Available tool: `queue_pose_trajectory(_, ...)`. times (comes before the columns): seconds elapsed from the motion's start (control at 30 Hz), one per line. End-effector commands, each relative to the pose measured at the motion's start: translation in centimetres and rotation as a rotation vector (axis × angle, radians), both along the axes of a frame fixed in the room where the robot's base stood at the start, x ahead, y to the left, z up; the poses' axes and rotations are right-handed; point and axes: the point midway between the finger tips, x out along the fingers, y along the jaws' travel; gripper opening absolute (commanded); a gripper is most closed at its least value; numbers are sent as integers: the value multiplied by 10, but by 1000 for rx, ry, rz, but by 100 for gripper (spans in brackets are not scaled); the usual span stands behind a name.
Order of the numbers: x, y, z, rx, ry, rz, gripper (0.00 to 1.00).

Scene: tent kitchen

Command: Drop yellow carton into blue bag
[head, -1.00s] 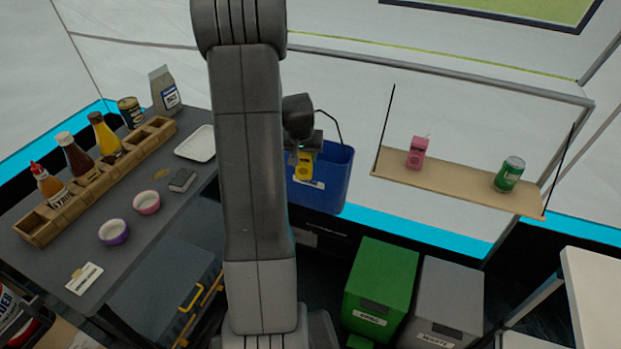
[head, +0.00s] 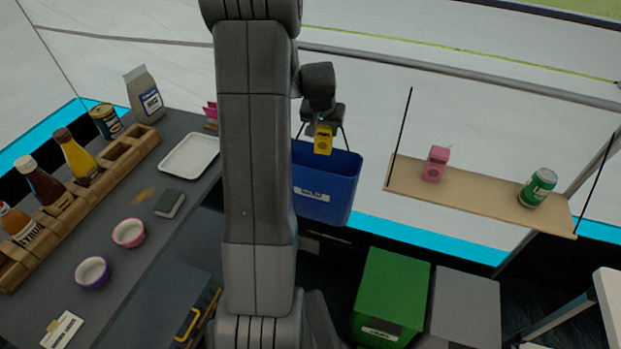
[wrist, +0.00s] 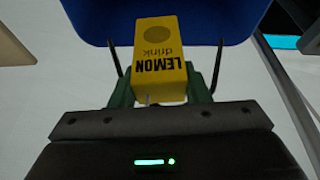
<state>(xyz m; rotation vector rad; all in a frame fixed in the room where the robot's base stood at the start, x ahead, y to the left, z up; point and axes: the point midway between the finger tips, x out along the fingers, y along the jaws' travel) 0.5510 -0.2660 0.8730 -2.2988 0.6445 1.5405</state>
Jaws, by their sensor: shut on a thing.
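The yellow carton (head: 323,139), labelled "LEMON drink" in the wrist view (wrist: 161,60), is held between the fingers of my gripper (head: 322,122). My gripper is shut on it. The blue bag (head: 326,187) hangs behind my arm, with a white label on its front. In the head view the carton shows at the bag's upper rim, near its middle; I cannot tell its exact depth over the opening. In the wrist view the blue bag (wrist: 90,22) shows beyond the carton at the top. My arm hides the bag's left edge.
A hanging wooden shelf (head: 480,198) to the right holds a pink carton (head: 436,163) and a green can (head: 538,188). A green bin (head: 392,290) and a grey bin (head: 462,308) stand below. The left table (head: 150,235) holds bottles, bowls and a white tray (head: 189,155).

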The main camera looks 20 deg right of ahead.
Motion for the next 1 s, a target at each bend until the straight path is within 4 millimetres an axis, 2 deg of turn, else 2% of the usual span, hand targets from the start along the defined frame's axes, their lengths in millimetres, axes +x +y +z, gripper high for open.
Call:
queue_pose_trajectory(0.17, 0, 0, -13, 1, 1, 0, 22)
queue_pose_trajectory(0.53, 0, 0, -55, 1, 1, 0, 22)
queue_pose_trajectory(0.9, 0, 0, -59, 0, 0, 0, 22)
queue_pose_trajectory(0.93, 0, 0, -59, 0, 0, 0, 49)
queue_pose_trajectory(1.0, 0, 0, -59, 0, 0, 0, 62)
